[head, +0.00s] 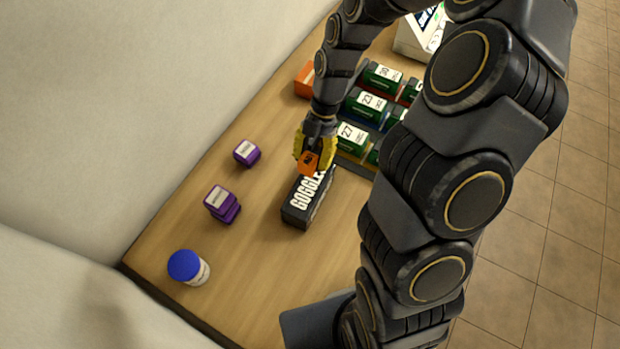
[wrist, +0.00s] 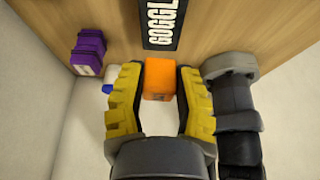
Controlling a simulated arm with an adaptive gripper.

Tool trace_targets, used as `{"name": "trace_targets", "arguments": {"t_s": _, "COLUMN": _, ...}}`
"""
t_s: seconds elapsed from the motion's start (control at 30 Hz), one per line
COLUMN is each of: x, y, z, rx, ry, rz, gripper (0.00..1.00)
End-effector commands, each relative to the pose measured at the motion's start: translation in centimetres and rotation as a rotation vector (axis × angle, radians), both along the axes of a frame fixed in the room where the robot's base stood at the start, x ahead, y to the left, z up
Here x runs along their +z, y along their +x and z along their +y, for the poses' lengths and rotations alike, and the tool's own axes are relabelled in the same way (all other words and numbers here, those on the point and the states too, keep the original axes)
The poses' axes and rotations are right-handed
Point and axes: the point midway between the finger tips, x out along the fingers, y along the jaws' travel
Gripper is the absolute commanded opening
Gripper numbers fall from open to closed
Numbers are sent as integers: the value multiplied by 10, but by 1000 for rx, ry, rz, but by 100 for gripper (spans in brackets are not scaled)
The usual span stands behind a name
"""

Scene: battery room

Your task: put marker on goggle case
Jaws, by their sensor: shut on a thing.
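The goggle case (head: 297,207) is a long black box with white "GOGGLE" lettering, lying on the wooden table. In the wrist view the case (wrist: 161,25) runs off the top edge, just beyond the fingers. My gripper (head: 313,153) has yellow fingers and is shut on a small orange block (head: 308,163), which may be the marker; no pen-shaped marker shows. In the wrist view the block (wrist: 160,78) sits between the fingertips. In the head view it overlaps the far end of the case. I cannot tell whether it touches the case.
Purple boxes (head: 222,203) and a purple box (head: 246,152) stand left of the case. A white jar with a blue lid (head: 189,267) stands near the corner. Green boxes (head: 367,103) stand in a rack at right. An orange box (head: 304,80) stands behind.

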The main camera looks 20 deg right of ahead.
Motion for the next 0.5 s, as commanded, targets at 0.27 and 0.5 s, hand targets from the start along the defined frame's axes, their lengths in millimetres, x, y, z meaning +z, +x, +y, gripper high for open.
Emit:
{"name": "trace_targets", "arguments": {"t_s": 0.27, "x": -40, "y": 0, "z": 0, "rx": -1, "ry": -1, "rz": 3, "gripper": 7}}
{"name": "trace_targets", "arguments": {"t_s": 0.5, "x": -69, "y": 0, "z": 0, "rx": -5, "ry": 0, "rz": 3, "gripper": 7}}
